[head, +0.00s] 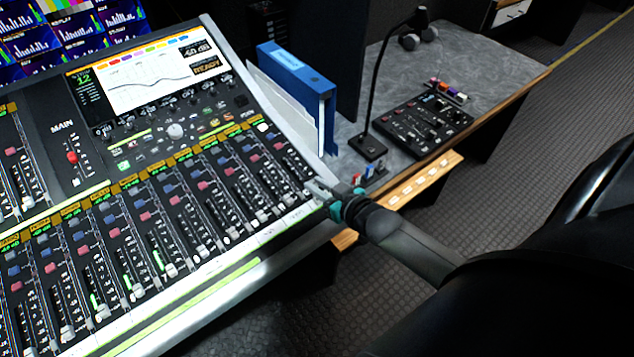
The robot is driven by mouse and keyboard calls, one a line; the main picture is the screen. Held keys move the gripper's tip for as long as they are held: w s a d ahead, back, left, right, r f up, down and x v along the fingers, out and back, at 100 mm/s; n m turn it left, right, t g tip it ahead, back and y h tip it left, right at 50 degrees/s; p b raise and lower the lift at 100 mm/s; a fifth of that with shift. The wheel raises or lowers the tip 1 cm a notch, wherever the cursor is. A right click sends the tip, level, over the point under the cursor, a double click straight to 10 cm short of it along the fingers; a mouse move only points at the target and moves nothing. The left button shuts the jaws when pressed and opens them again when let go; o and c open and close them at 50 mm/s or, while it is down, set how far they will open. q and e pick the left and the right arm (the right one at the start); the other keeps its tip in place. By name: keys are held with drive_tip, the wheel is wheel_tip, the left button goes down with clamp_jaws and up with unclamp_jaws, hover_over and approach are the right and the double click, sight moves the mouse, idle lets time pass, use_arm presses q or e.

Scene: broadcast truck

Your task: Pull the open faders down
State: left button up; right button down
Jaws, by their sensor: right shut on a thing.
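The mixing console (215,277) fills the left side, with a row of channel faders along its sloping front. White fader caps, such as this one (170,270) and another further left (102,312), sit near the low ends of their slots. Several left-hand channels show green lit meters. A red fader cap (72,157) stands in the main section. My right gripper (318,187) is at the console's right end, shut on what looks like the rightmost fader's cap, which its fingers hide. My left gripper is out of view.
A blue binder (298,85) stands behind the console's right edge. A gooseneck microphone (369,146) and a small control panel (420,122) are on the grey desk to the right. Monitors (80,30) stand at the back left. The floor at lower right is clear.

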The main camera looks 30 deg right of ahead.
drive_tip(key=c, duration=1.1)
unclamp_jaws()
drive_tip(key=shift+s+f, duration=0.15)
drive_tip(key=o, duration=0.3)
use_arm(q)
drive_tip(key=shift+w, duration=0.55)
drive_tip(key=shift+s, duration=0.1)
use_arm(e)
drive_tip(key=shift+s, duration=0.15)
use_arm(q)
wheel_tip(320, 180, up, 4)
drive_tip(key=p, duration=0.3)
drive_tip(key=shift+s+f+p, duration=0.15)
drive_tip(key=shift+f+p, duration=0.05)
drive_tip(key=shift+p, duration=0.1)
use_arm(e)
drive_tip(key=v, duration=1.5)
